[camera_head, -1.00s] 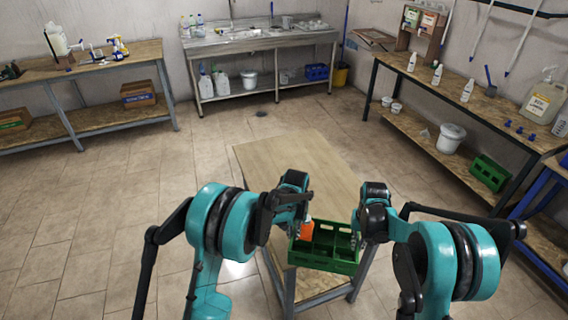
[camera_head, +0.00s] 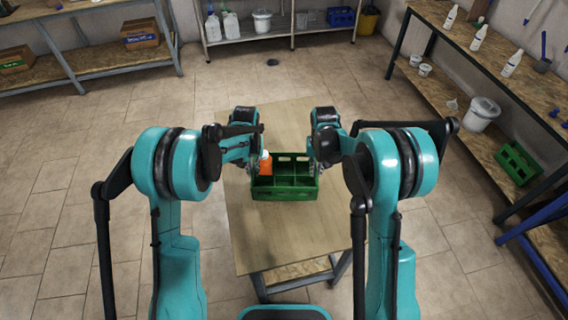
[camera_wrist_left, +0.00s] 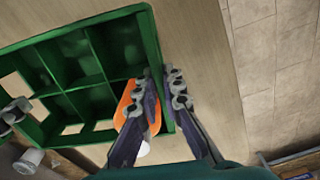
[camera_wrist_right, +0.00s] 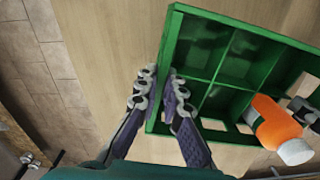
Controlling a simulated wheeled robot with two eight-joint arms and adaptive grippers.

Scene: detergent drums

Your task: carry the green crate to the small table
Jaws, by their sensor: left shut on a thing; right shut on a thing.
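The green crate (camera_head: 285,190) is an open divided box over the middle of the small wooden table (camera_head: 255,240). I cannot tell whether its base touches the top. An orange bottle (camera_head: 265,166) with a white cap stands in a left compartment; the other visible compartments look empty. My left gripper (camera_head: 254,160) is shut on the crate's left wall; in the left wrist view its fingers (camera_wrist_left: 164,88) straddle that wall beside the orange bottle (camera_wrist_left: 128,100). My right gripper (camera_head: 318,170) is shut on the right wall, as its fingers (camera_wrist_right: 160,86) show in the right wrist view.
A long workbench (camera_head: 480,62) with bottles runs along the right, with another green crate (camera_head: 517,162) on its lower shelf.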

